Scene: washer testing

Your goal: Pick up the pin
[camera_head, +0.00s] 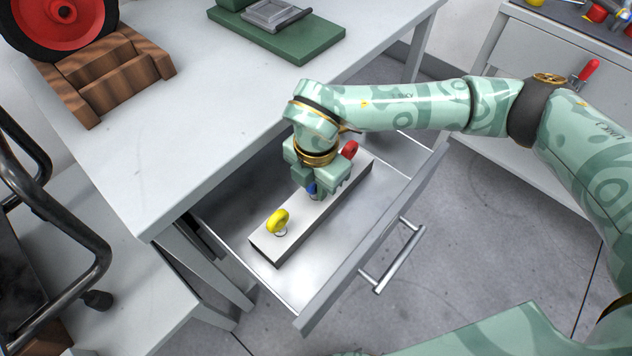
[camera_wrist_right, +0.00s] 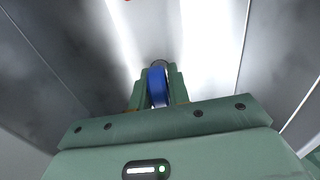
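A pin with a blue ring head (camera_head: 312,188) is between the fingers of my right gripper (camera_head: 320,188), over the middle of a white block (camera_head: 305,219) in the open drawer. In the right wrist view the blue head (camera_wrist_right: 157,87) fills the gap between the two green fingers, which appear shut on it. I cannot tell whether the pin's lower end is still in the block. A yellow pin (camera_head: 278,221) stands at the block's near end, and a red pin (camera_head: 349,150) at its far end. My left gripper is not in view.
The open drawer (camera_head: 378,235) has a raised front panel and handle (camera_head: 392,257). The grey table (camera_head: 185,130) overhangs it on the left. On the table are a wooden stand (camera_head: 105,70) with a red wheel (camera_head: 62,22) and a green plate (camera_head: 285,38).

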